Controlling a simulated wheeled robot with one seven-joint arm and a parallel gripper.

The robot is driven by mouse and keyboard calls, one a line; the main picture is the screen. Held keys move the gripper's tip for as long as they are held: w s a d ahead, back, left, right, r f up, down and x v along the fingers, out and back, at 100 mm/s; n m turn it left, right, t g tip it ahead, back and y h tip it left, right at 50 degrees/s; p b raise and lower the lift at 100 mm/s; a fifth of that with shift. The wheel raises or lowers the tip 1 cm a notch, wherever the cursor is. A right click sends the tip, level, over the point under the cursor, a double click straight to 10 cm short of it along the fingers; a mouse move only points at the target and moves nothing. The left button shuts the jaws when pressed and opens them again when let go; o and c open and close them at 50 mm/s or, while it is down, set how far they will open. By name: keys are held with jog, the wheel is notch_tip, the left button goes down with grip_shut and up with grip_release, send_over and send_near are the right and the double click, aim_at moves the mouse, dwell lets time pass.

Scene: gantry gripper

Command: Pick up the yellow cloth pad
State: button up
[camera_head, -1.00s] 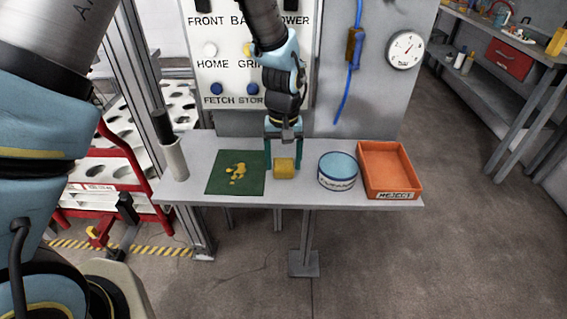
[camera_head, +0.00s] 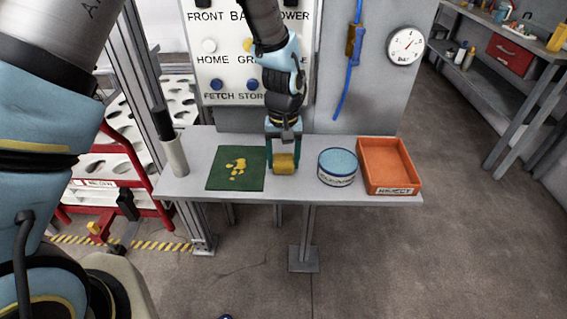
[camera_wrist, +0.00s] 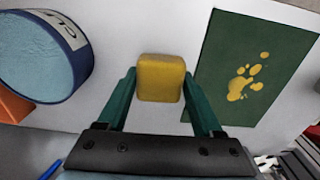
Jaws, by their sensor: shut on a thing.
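The yellow cloth pad (camera_head: 284,163) is a small block with rounded edges at the middle of the grey shelf. My gripper (camera_head: 284,155) is above and around it, with a teal finger on each side. In the wrist view the pad (camera_wrist: 160,78) sits between the fingertips of my gripper (camera_wrist: 160,88), which is shut on it. I cannot tell whether the pad is clear of the shelf surface.
A green mat (camera_head: 222,181) with yellow spots lies left of the pad. A round blue-topped tin (camera_head: 338,168) and an orange REJECT tray (camera_head: 398,187) stand to the right. A dark-handled item in a pale holder (camera_head: 174,157) stands at the left end. A button panel (camera_head: 235,70) rises behind.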

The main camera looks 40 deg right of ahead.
aim_at(284, 159)
notch_tip(284, 159, up, 10)
jog(key=b, duration=0.2)
jog(key=shift+b, duration=0.4)
jog(key=o, duration=1)
jog(key=c, duration=0.7)
